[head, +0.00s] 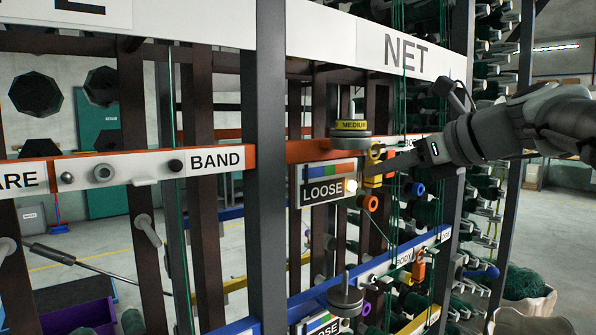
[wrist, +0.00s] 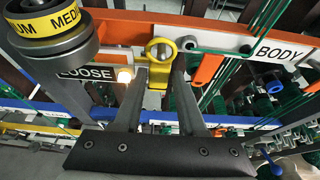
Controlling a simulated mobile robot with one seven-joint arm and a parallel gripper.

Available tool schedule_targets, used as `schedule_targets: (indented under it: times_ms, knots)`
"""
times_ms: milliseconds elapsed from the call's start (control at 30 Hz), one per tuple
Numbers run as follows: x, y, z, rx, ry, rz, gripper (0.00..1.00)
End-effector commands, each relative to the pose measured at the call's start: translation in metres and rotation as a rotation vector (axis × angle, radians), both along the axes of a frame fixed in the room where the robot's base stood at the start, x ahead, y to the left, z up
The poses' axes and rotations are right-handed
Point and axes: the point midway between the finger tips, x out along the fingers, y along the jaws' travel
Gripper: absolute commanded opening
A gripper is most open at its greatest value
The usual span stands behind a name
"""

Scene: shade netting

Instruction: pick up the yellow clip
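The yellow clip (wrist: 159,50) hangs on the orange rail in the wrist view, its ring at the top and its body below. In the head view a small yellow piece (head: 373,181) shows by my fingertips, partly hidden by them. My gripper (wrist: 159,66) is open, with one finger on each side of the clip in the wrist view. A gap shows between each finger and the clip, and I cannot tell how deep the clip sits between them. In the head view my gripper (head: 372,168) reaches in from the right.
A round weight with a yellow MEDIUM band (wrist: 50,35) stands close left of my fingers. A LOOSE sign (head: 328,184) with a glowing lamp is beside them. An orange clip (wrist: 207,68) hangs just right. Green cords and dark posts stand close around.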

Motion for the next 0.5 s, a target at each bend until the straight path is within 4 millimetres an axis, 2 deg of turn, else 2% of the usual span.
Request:
schedule_targets:
  times_ms: [300,500]
  knots:
    - [0.033,0.026,-0.011,0.000,0.001,0.002,0.40]
    - [0.038,0.030,-0.013,-0.001,0.000,0.001,0.40]
